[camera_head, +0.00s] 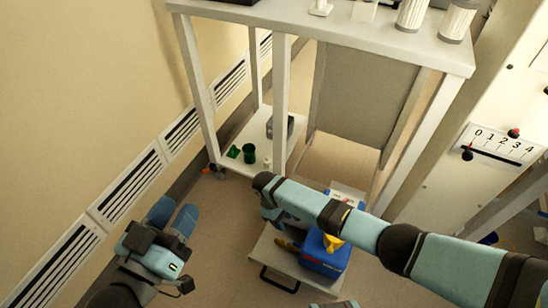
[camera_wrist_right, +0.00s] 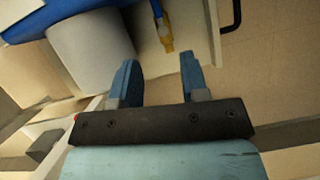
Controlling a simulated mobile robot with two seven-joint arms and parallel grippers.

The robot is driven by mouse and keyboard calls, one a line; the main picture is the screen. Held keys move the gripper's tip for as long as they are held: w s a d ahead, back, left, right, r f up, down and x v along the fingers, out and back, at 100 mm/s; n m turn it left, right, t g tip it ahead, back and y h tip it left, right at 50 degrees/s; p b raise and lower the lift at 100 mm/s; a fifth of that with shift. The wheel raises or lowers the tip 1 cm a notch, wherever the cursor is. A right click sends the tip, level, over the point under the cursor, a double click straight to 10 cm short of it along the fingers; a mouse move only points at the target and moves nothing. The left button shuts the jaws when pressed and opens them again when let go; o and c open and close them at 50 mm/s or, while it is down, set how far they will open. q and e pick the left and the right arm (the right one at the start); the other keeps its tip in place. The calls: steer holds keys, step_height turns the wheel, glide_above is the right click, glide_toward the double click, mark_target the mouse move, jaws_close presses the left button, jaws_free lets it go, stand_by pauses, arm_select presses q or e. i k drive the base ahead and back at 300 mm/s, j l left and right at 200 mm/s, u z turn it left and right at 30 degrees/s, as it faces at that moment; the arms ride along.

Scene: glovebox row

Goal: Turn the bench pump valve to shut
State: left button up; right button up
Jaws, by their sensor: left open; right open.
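A blue box-like unit (camera_head: 325,262), which looks like the bench pump, sits on a low pale cart (camera_head: 262,248); its yellow part (camera_head: 333,241) is on top. In the right wrist view a yellow lever-like piece (camera_wrist_right: 166,38), probably the valve handle, hangs from a blue part beside a grey cylinder (camera_wrist_right: 92,52). My right gripper (camera_wrist_right: 158,72) is open and empty, its fingertips short of the yellow piece in that view. My left gripper (camera_head: 174,212) is open and empty at lower left, away from the pump.
A white bench (camera_head: 330,28) with a lower shelf (camera_head: 238,165) stands behind the cart. A green cup (camera_head: 249,153) is on that shelf. A panel with a 0-to-4 scale (camera_head: 500,143) is at right. Wall vents (camera_head: 128,185) line the left; floor there is clear.

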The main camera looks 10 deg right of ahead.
mark_target(298, 246)
steer(key=k, duration=1)
